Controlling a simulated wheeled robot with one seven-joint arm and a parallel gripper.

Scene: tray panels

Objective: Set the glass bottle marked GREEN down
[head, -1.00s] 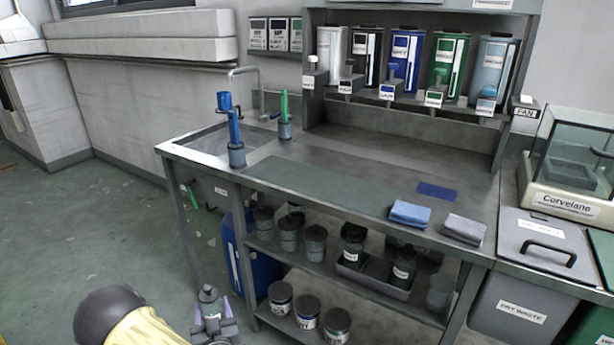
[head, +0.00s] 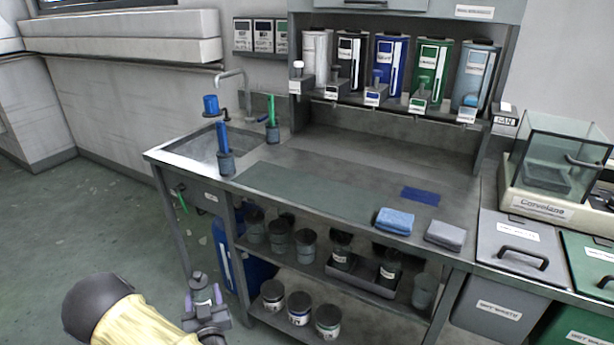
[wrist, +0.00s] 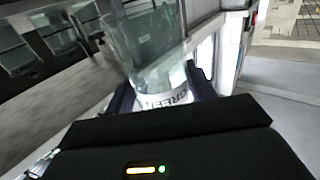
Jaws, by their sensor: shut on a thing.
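The glass bottle marked GREEN (wrist: 148,45) is clear, with a white label reading GREEN, and looks tilted in the wrist view. My gripper (wrist: 162,92) is shut on it, one dark finger on each side of the label. In the head view the bottle (head: 201,283) stands up out of my gripper (head: 206,308), in front of the bench's left legs and clear of the bench. The bottle's lower part is hidden by the gripper.
The steel bench (head: 330,172) has a bare dark green mat (head: 310,195), a blue mat (head: 421,195), a blue cloth (head: 395,221) and a grey cloth (head: 445,235). A sink (head: 205,147) lies at its left. Jars and bottles fill the lower shelves (head: 300,255).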

